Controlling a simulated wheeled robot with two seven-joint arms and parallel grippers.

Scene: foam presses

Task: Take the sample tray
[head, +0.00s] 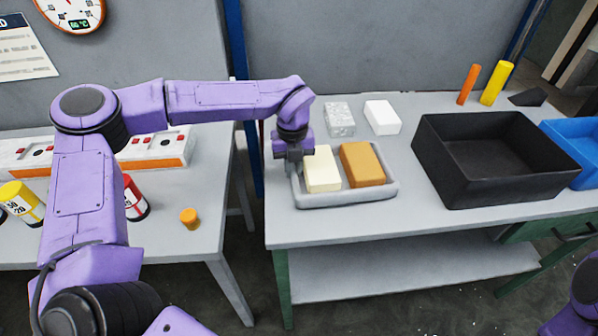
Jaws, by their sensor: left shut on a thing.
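The sample tray (350,199) is a shallow grey tray on the left part of the right-hand table. A cream foam block (322,172) and an orange-brown foam block (362,166) lie side by side in it. My left gripper (294,165) comes down at the tray's left side and is shut on the tray's left wall. The fingertips are partly hidden by the gripper body. The tray appears to rest flat on the table. My right gripper is out of view; only a bit of purple arm shows at the lower right.
A black bin (492,162) stands right of the tray, with a blue bin (575,150) beyond it. A speckled grey block (339,119) and a white block (382,117) lie behind the tray. Orange (468,84) and yellow (496,83) cylinders stand at the back. A gap separates the two tables.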

